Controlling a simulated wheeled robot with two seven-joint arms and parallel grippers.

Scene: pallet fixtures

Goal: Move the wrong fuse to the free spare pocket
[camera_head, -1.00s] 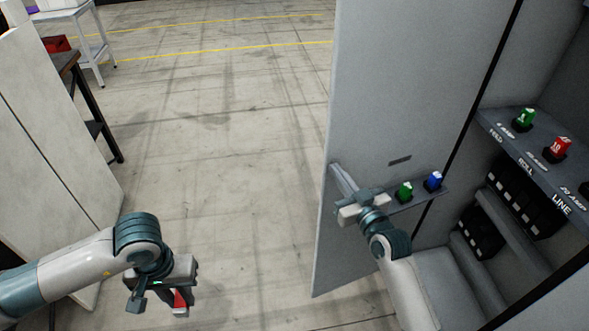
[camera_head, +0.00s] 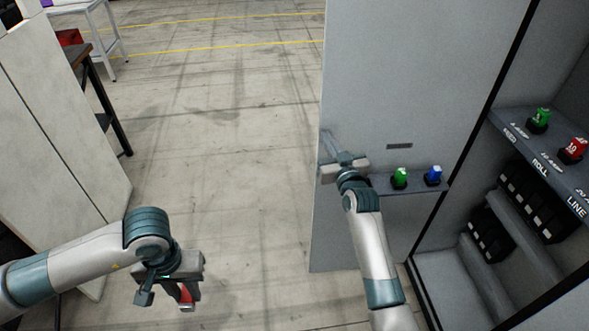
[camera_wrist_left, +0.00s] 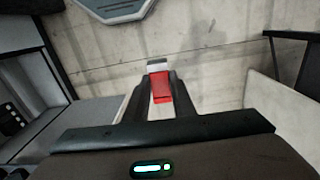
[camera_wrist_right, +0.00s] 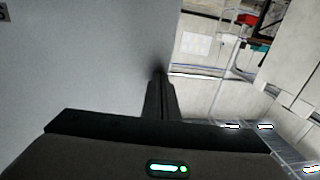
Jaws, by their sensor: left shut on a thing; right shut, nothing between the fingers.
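My left gripper (camera_head: 184,292) is shut on a red fuse (camera_head: 187,291), held over the floor at the lower left. The red fuse (camera_wrist_left: 160,88) with its pale end sits between the fingers in the left wrist view. My right gripper (camera_head: 328,145) is shut and empty, its fingers by the free edge of the grey cabinet door (camera_head: 420,75); I cannot tell if they touch it. A green fuse (camera_head: 400,177) and a blue fuse (camera_head: 433,175) stand on the door's small shelf (camera_head: 415,190). My right wrist may hide part of that shelf.
Inside the cabinet, a shelf (camera_head: 557,166) labelled FEED, ROLL and LINE carries a green fuse (camera_head: 540,119) and a red fuse (camera_head: 572,150). Black blocks (camera_head: 532,205) sit below. A pale panel (camera_head: 60,140) stands at left. The floor between is clear.

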